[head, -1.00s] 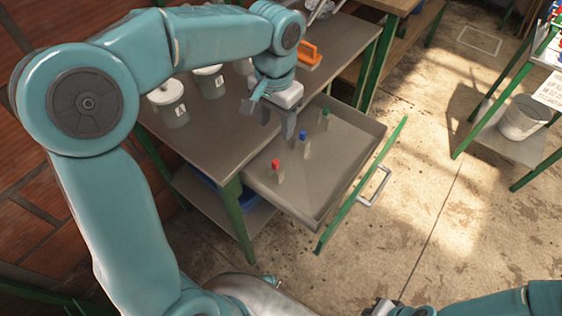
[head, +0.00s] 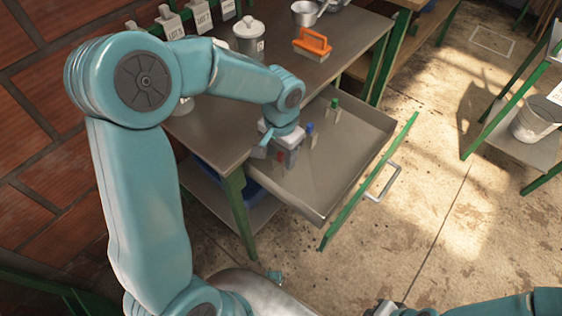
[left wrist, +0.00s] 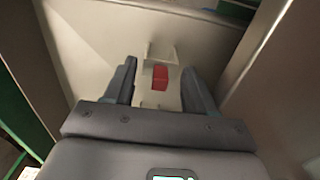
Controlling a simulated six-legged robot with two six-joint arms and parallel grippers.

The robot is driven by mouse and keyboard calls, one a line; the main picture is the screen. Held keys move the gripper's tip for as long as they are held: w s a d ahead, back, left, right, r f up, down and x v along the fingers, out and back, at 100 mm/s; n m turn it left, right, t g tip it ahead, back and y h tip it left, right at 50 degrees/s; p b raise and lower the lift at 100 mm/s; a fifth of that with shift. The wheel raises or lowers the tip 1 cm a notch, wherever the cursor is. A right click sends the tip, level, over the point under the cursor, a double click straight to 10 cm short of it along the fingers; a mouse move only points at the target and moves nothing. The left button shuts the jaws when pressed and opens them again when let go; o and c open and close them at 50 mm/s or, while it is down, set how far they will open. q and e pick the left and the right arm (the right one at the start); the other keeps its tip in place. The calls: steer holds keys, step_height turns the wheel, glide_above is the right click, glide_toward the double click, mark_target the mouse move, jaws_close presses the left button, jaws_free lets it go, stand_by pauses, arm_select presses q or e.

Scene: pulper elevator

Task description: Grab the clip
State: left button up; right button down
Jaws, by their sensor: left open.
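A red-topped clip (head: 281,158) stands in the open drawer (head: 338,170), mostly hidden by my left gripper (head: 286,156) in the head view. In the left wrist view the red clip (left wrist: 160,77) lies between the two open fingers, with a pale body around it and a visible gap on each side. A blue-topped clip (head: 311,133) and a green-topped clip (head: 334,108) stand farther back in the drawer. My right arm (head: 480,306) shows only at the bottom right edge; its jaws cannot be made out.
The drawer's raised walls and green front bar (head: 370,180) with a handle (head: 384,182) surround the clips. On the bench (head: 225,130) stand an orange-handled brush (head: 312,43), a metal pot (head: 304,13) and a white-lidded canister (head: 248,38).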

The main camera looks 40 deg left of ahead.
arm_select(q)
steer(key=shift+f, duration=0.55)
steer(key=shift+r, duration=0.1)
steer(key=shift+c, duration=0.3)
steer(key=c, duration=0.7)
steer(key=shift+c, duration=0.2)
